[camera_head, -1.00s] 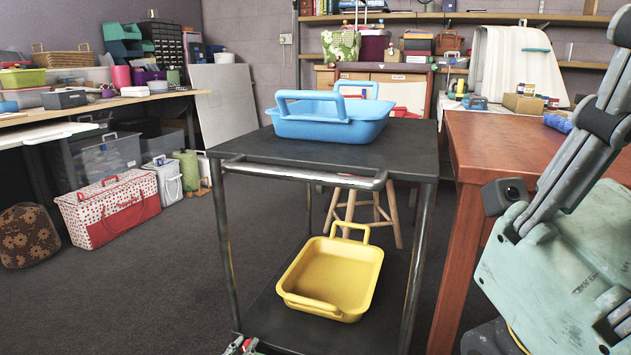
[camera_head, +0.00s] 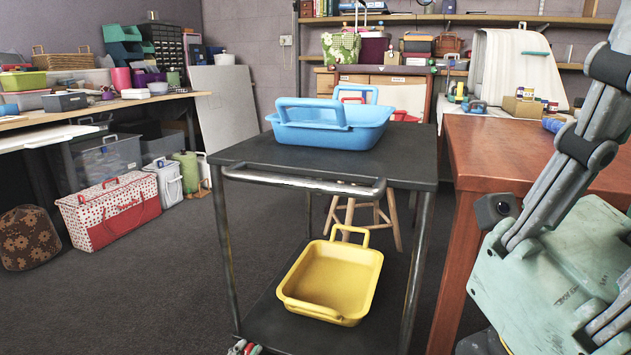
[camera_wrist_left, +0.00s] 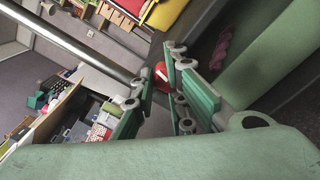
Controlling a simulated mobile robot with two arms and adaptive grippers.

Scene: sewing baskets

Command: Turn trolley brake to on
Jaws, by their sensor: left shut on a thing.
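The dark trolley (camera_head: 400,166) stands in the middle of the head view, with a metal push bar on its near side. At the foot of its near left leg, a small red part, seemingly the brake (camera_wrist_left: 161,72), shows between my left fingertips in the left wrist view. My left gripper (camera_wrist_left: 163,66) has green fingers closed around this part, which they mostly hide. The gripper's fingertips (camera_head: 243,347) also show at the bottom edge of the head view. The brake's position cannot be read. My right gripper's fingers are out of view.
A blue basket (camera_head: 330,136) stands on the trolley top and a yellow basket (camera_head: 330,282) on its lower shelf. A wooden table (camera_head: 490,150) is close on the right. A red-and-white dotted bag (camera_head: 100,215) stands on the left floor. Carpet left of the trolley is clear.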

